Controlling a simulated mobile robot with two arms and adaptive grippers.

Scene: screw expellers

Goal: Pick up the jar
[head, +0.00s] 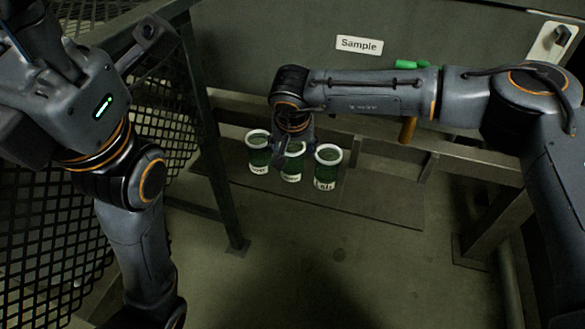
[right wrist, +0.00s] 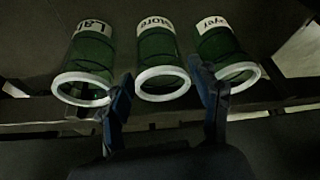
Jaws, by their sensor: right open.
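Three green jars with white rims and white labels stand in a row on a low shelf. The head view shows the left jar (head: 258,155), the middle jar (head: 291,170), partly hidden by my gripper, and the right jar (head: 325,165), labelled Lab. In the right wrist view the Lab jar (right wrist: 88,58) is at left, the Store jar (right wrist: 158,50) in the middle and the third jar (right wrist: 218,48) at right. My right gripper (right wrist: 165,98) is open and empty, its fingers spread either side of the Store jar's rim. It also shows in the head view (head: 290,152). My left gripper is out of view.
The flat grey shelf board (head: 385,208) extends right of the jars. A wall with a Sample sign (head: 359,46) stands behind. Green objects (head: 412,64) lie on a ledge behind my right forearm. A mesh guard (head: 160,115) with a metal post is at left.

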